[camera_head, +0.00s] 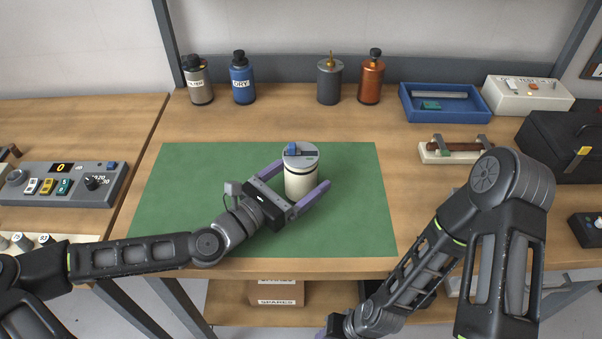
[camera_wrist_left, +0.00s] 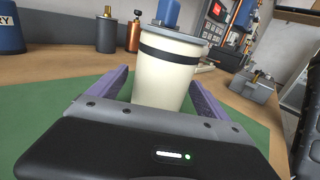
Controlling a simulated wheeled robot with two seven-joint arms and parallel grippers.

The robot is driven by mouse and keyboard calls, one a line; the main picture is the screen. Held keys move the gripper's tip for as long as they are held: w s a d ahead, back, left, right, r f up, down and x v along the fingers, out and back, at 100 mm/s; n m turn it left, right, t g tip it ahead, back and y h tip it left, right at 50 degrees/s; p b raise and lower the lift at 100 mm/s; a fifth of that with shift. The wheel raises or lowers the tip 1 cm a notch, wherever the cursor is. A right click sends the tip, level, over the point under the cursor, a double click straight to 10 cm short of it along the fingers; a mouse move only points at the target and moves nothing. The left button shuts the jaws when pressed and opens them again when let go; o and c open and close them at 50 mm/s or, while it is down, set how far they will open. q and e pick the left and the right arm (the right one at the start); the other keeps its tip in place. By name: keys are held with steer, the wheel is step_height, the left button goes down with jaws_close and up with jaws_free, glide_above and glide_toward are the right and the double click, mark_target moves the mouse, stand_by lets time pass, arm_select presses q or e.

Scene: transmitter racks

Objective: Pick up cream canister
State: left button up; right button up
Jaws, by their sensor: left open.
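The cream canister (camera_head: 300,178) stands upright on the green mat (camera_head: 348,235), with a grey lid, a blue part on top and a dark band below the lid. My left gripper (camera_head: 298,196) is open, with its purple fingers on either side of the canister. In the left wrist view the canister (camera_wrist_left: 168,75) rises between the two fingers (camera_wrist_left: 160,95); I cannot tell whether they touch it. My right gripper (camera_head: 325,334) is mostly cut off at the bottom edge of the head view, below the table front.
Behind the mat stand a grey bottle (camera_head: 198,82), a blue bottle (camera_head: 242,80), a dark canister (camera_head: 329,82) and an orange bottle (camera_head: 370,80). A blue tray (camera_head: 408,112) and a cream box (camera_head: 528,96) are at the back right. The mat around the canister is otherwise clear.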

mark_target(302, 153)
arm_select(q)
steer(key=shift+d, duration=0.1)
steer(key=shift+c, duration=0.3)
steer(key=c, duration=1.8)
steer(key=shift+o, duration=0.2)
steer(key=shift+r, duration=0.15)
step_height(302, 153, up, 10)
steer(key=shift+f+p, duration=0.1)
steer(key=shift+p, duration=0.5)
steer(key=shift+f, duration=0.15)
step_height(302, 153, down, 6)
steer(key=b, duration=0.4)
steer(key=shift+r, duration=0.2)
steer(key=shift+s+f+b, duration=0.15)
steer(key=shift+f+b, duration=0.5)
steer(key=shift+f, duration=0.05)
steer(key=shift+s+f+b, duration=0.15)
steer(key=shift+f+b, duration=0.5)
steer(key=shift+s+f+b, duration=0.1)
steer(key=shift+f+b, duration=0.5)
steer(key=shift+f, duration=0.2)
